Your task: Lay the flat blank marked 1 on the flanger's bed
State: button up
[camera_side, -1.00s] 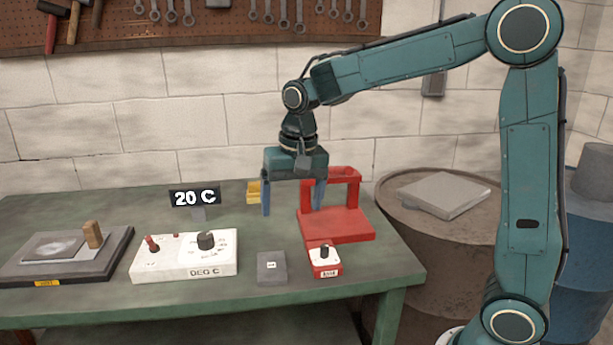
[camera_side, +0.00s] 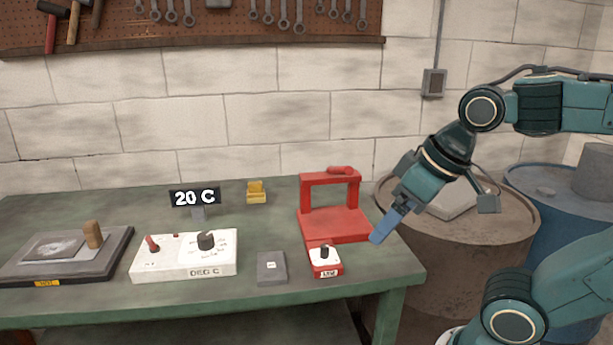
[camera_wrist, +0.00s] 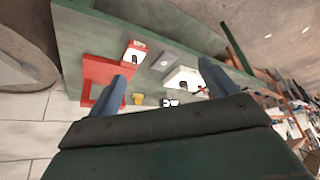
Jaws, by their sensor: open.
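A small flat grey square with a white label (camera_side: 271,267) lies on the bench; its mark is too small to read. It also shows in the wrist view (camera_wrist: 163,61). The red flanger (camera_side: 335,222), an upright frame over a flat bed, stands behind and right of it. Its bed looks bare. My gripper (camera_side: 392,220) is tilted and raised by the bench's right edge, right of the flanger. One blue finger shows clearly there. In the wrist view both fingers of my gripper (camera_wrist: 166,82) are spread, with nothing between them.
Left are a white control box (camera_side: 184,257), a "20 C" display (camera_side: 195,198) and a dark plate (camera_side: 110,262). A yellow block (camera_side: 256,192) sits behind. A drum (camera_side: 470,250) stands right.

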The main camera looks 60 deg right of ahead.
jog(key=shift+s+f+n, duration=0.3)
jog(key=shift+s, duration=0.45)
jog(key=shift+o, duration=0.4)
jog(key=shift+w, duration=0.1)
jog(key=m+g+h, duration=0.2)
jog(key=m+h, duration=0.1)
jog(key=m, duration=0.6)
send_over(272, 266)
jog(key=s+a, duration=0.1)
jog(key=a, duration=0.1)
jog(key=shift+s+f, duration=0.2)
jog(key=shift+f, duration=8.9)
jog(key=shift+x, duration=2.55)
